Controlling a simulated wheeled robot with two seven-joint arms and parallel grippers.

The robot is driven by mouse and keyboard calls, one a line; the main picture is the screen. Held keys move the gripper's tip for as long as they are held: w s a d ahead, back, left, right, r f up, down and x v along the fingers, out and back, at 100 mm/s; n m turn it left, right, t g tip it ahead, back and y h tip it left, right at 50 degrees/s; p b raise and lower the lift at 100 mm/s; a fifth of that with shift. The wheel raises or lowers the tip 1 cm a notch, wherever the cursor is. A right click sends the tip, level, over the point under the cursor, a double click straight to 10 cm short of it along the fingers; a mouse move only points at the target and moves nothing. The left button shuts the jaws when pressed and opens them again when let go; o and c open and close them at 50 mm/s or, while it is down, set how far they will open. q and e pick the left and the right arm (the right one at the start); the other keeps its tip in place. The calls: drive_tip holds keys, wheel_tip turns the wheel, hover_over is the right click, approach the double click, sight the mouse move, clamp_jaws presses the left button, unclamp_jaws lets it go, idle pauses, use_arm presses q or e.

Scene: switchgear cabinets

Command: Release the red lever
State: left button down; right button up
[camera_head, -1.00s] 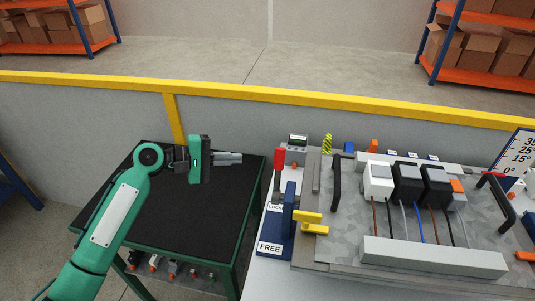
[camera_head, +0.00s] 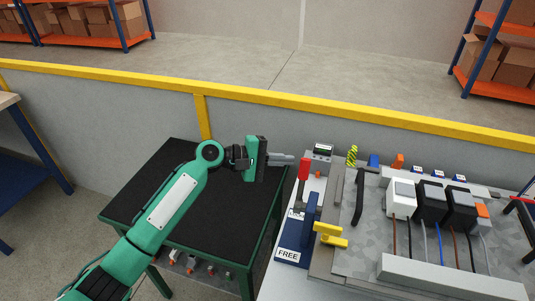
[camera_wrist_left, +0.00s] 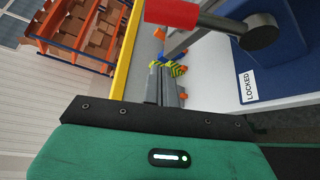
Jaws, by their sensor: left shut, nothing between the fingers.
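The red lever (camera_head: 304,169) stands upright on a blue base (camera_head: 295,238) at the left end of the bench. Its red grip also shows at the top of the left wrist view (camera_wrist_left: 172,12), on a grey shaft with a dark round pivot. A "FREE" label is on the front of the base, and a "LOCKED" label shows in the left wrist view. My left gripper (camera_head: 292,159) is shut and empty, pointing right, just left of the red grip and apart from it. My right gripper is not in view.
A yellow handle (camera_head: 330,234) sits right of the blue base. The grey panel (camera_head: 350,262) carries a black bar handle (camera_head: 359,197) and white and black breakers with wires. A black-topped green table (camera_head: 150,195) lies under my left arm. A yellow rail (camera_head: 270,114) runs behind.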

sight(302, 181)
use_arm(q)
drive_tip(key=s+d+p, duration=0.1)
drive_tip(key=s+d+r+p, duration=0.1)
drive_tip(key=s+p, duration=0.1)
drive_tip(key=shift+s, duration=0.2)
idle(0.3)
drive_tip(key=shift+s+r+b, duration=0.1)
drive_tip(key=shift+s+b, duration=0.1)
drive_tip(key=shift+b, duration=0.3)
